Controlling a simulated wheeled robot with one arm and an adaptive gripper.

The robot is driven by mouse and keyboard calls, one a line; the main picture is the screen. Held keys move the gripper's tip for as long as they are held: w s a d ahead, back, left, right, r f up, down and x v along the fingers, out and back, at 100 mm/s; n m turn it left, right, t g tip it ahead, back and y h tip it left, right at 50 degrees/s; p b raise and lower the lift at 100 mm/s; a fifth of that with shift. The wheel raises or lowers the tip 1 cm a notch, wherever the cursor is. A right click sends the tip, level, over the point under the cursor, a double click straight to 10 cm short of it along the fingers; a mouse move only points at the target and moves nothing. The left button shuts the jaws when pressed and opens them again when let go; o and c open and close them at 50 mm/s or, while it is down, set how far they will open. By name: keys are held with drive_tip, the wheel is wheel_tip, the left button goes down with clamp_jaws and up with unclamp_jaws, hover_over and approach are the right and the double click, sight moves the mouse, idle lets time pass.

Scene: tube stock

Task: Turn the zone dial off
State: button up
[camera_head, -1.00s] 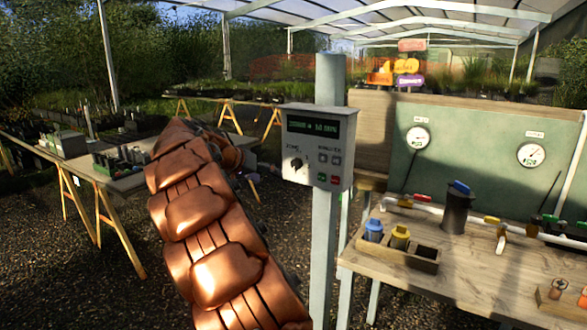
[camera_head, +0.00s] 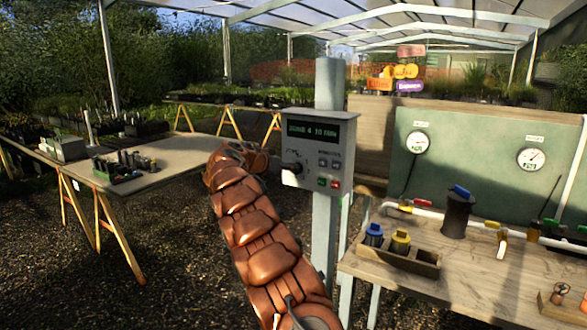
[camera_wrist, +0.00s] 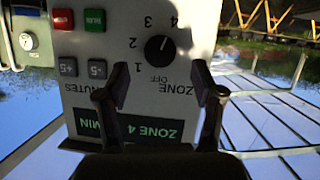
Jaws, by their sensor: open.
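The zone dial (camera_wrist: 159,49) is a round black knob on the grey control box (camera_head: 318,150). In the wrist view the panel appears upside down, with OFF and 1 to 4 printed around the dial. Its white mark points towards 4. The display (camera_head: 316,130) reads zone 4, 10 min. My gripper (camera_wrist: 160,74) is open, its two dark fingers apart on either side of the dial's lower area in the wrist view. Contact with the knob cannot be told. In the head view the gripper end is at the box's left side, by the dial.
Minutes buttons (camera_head: 329,163), a green button (camera_head: 322,182) and a red button (camera_head: 335,183) sit right of the dial. The box hangs on a post (camera_head: 325,230). A wooden bench (camera_head: 470,265) with pipes stands right, a table (camera_head: 150,160) left.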

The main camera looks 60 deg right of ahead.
drive_tip(key=shift+p+x, duration=0.8)
drive_tip(key=shift+x, duration=1.6)
drive_tip(key=shift+f, duration=0.1)
drive_tip(key=shift+c, duration=0.4)
drive_tip(key=c, duration=1)
drive_tip(key=shift+c, duration=0.2)
